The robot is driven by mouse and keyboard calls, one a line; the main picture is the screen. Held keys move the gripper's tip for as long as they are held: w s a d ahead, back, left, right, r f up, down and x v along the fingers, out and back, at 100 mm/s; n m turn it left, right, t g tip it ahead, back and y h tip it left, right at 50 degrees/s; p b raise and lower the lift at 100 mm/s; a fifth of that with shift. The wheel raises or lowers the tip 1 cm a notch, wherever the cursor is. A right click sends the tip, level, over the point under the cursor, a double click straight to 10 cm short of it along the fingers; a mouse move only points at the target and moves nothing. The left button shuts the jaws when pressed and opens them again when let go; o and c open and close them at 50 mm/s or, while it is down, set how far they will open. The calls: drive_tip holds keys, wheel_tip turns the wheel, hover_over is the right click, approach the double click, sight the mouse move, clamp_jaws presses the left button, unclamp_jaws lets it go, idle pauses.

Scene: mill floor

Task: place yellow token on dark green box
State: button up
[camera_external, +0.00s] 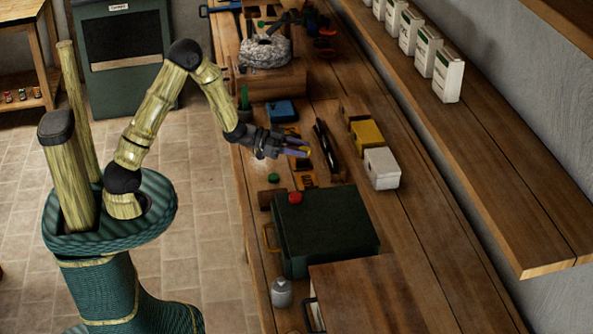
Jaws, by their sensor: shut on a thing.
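My gripper (297,147) is over the wooden bench, its fingers pointing right. It is shut on the yellow token (306,149), of which only a small bit shows at the fingertips. The dark green box (335,222) stands on the bench nearer the camera, below the gripper in the picture, with its flat top bare over most of its area. A small red piece (295,198) shows at the box's far left corner; I cannot tell whether it rests on the box.
A green token (274,178) lies on the bench between gripper and box. A black tool (326,148), a blue box (281,111), a yellow box (367,135) and a white box (382,168) stand around. A wooden box (365,295) and grey object (282,293) are nearer the camera.

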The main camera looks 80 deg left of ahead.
drive_tip(key=shift+y, duration=0.3)
drive_tip(key=d+r, duration=0.1)
drive_tip(key=d, duration=0.5)
drive_tip(key=w+d+r, duration=0.1)
drive_tip(key=d, duration=0.5)
drive_tip(key=w+d+r, duration=0.1)
drive_tip(key=d+r, duration=0.1)
drive_tip(key=d, duration=0.4)
drive_tip(key=shift+w+d+b, duration=0.15)
drive_tip(key=shift+b, duration=0.15)
drive_tip(key=s+d+r, duration=0.2)
drive_tip(key=s+d, duration=0.1)
drive_tip(key=d, duration=0.7)
hover_over(302, 243)
drive_tip(key=shift+r+n+t+b, duration=0.3)
drive_tip(key=shift+r+n+b, duration=0.05)
drive_tip(key=shift+r+n, duration=0.1)
wheel_tip(302, 243, down, 6)
drive_tip(key=shift+r, duration=0.1)
drive_tip(key=shift+f, duration=2.05)
